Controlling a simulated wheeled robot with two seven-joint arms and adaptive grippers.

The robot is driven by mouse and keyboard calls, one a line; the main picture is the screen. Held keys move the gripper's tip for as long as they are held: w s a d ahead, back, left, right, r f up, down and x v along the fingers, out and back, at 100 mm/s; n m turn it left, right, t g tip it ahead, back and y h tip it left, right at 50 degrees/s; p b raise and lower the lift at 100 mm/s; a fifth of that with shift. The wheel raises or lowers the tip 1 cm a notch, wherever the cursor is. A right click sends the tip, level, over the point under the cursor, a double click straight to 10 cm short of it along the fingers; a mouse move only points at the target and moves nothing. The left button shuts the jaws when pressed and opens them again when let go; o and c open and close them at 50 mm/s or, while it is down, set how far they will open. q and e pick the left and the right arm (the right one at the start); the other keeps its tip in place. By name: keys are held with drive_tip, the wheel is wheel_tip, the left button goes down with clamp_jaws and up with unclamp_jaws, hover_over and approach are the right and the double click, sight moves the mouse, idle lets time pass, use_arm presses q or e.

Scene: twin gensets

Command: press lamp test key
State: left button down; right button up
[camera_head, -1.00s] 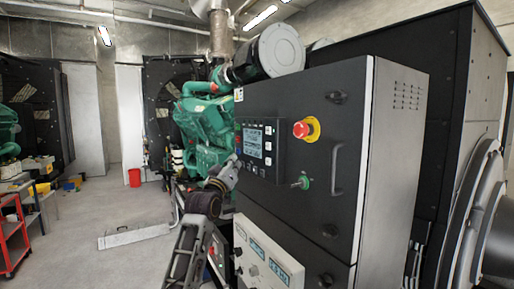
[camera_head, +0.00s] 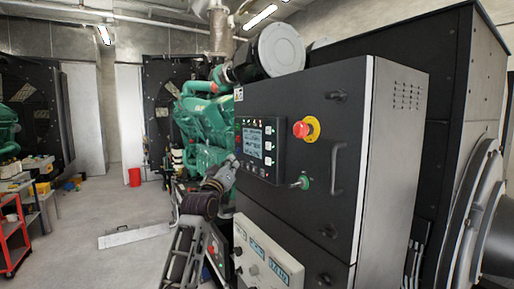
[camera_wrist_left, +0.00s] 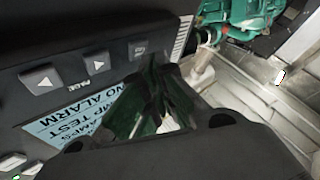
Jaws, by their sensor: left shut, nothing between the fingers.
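The genset control module (camera_head: 261,148), with a lit screen and small keys, sits on the black cabinet front in the head view. My left gripper (camera_head: 234,163) is at the left edge of this module. In the left wrist view the shut, empty fingers (camera_wrist_left: 153,64) point at the panel, with their tips close to a small grey key (camera_wrist_left: 138,48). I cannot tell whether they touch it. A light blue label (camera_wrist_left: 75,125) reading lamp test and no alarm lies beside the fingers and is partly hidden by the gripper. My right gripper is not in view.
A red emergency stop (camera_head: 302,130) on a yellow ring and a green-collared key switch (camera_head: 302,182) are right of the module. A door handle (camera_head: 337,168) sticks out farther right. Two arrow keys (camera_wrist_left: 97,64) neighbour the fingers.

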use_arm(q)
drive_tip(key=shift+s+a, duration=0.2)
drive_tip(key=shift+a, duration=0.1)
drive_tip(key=shift+a, duration=0.1)
drive_tip(key=s+a, duration=0.1)
drive_tip(key=a, duration=0.1)
drive_tip(key=s+a, duration=0.2)
drive_tip(key=shift+s+a, duration=0.2)
drive_tip(key=shift+a, duration=0.2)
idle(0.6)
idle(0.7)
